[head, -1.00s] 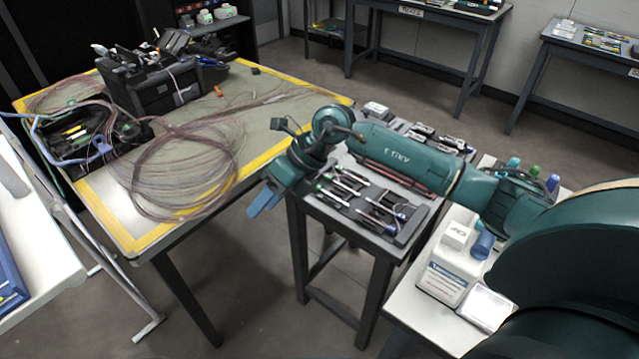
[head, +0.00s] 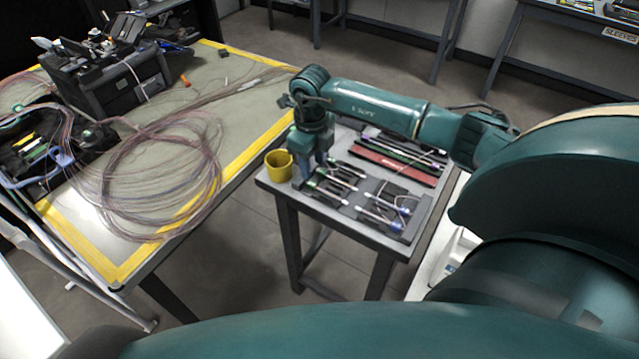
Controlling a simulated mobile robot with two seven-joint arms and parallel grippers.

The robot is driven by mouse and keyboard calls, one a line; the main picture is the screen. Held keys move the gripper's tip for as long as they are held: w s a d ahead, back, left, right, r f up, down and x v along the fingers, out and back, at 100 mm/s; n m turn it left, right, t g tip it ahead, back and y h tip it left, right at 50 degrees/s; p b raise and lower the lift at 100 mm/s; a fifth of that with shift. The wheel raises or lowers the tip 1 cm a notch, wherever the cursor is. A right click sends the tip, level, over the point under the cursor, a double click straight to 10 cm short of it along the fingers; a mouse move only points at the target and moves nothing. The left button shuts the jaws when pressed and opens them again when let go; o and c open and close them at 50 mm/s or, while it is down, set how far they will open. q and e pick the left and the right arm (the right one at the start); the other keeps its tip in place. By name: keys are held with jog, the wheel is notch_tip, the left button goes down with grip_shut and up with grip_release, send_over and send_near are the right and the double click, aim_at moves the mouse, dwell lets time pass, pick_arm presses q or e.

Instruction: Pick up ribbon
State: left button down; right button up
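Thin pinkish fibre ribbon (head: 150,190) lies in wide loose loops on the yellow-edged work table at left. Strands run from the coil toward the table's far right corner and into the black tray at left. My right gripper (head: 312,178) points down over the left part of the small tool table, right of the yellow cup and apart from the ribbon coil. Its two blue-grey fingers look apart, with nothing seen between them. Its fingertips are close above or among the tools; I cannot tell whether they touch. My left gripper is out of view.
The tool table (head: 285,187) carries several screwdriver-like tools and a yellow cup (head: 279,165). A black splicing case (head: 110,75) stands at the work table's back, and a black tray (head: 40,145) at its left. A floor gap separates the two tables.

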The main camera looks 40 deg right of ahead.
aim_at(310, 183)
jog(key=f, duration=0.2)
jog(key=a+f+p, duration=0.1)
jog(key=f, duration=0.1)
jog(key=shift+f, duration=0.7)
jog(key=c, duration=0.9)
